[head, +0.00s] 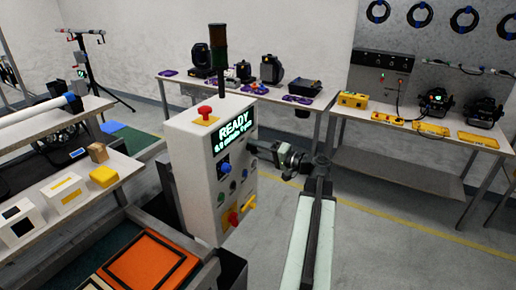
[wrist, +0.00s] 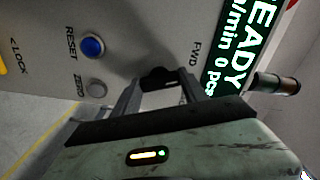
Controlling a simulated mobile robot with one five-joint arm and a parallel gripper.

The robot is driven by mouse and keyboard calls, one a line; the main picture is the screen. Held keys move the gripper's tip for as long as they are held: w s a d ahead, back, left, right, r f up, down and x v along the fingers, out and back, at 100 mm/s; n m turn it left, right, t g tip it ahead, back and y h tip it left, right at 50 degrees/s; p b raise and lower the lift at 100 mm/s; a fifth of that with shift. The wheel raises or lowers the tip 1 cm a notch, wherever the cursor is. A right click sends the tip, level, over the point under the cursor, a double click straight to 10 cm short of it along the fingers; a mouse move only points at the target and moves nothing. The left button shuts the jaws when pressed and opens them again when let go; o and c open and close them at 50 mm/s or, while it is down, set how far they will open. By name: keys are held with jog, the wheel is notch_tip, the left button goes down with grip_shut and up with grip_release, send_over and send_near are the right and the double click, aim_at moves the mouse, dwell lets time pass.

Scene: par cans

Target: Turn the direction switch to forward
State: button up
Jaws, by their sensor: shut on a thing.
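The direction switch (wrist: 158,77) is a small black knob on the grey panel, with the label FWD printed to its right in the wrist view. My gripper (wrist: 160,88) has its two dark fingers on either side of this knob, shut on it. The knob's pointer is mostly hidden, so I cannot tell its setting. In the head view my gripper (head: 262,150) reaches the right side of the light grey control box (head: 190,155), and the switch cannot be made out there. The lit display (head: 234,127) reads READY.
A blue RESET button (wrist: 92,46) and a grey ZERO button (wrist: 95,89) sit near the switch. A red mushroom button (head: 205,111) and a dark signal tower (head: 219,55) are on top of the box. Benches stand behind; the floor to the right is open.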

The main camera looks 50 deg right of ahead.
jog(key=shift+a+f+n, duration=0.1)
jog(key=shift+f+n, duration=0.05)
jog(key=shift+n, duration=1.65)
jog(key=o, duration=1.4)
jog(key=v, duration=0.8)
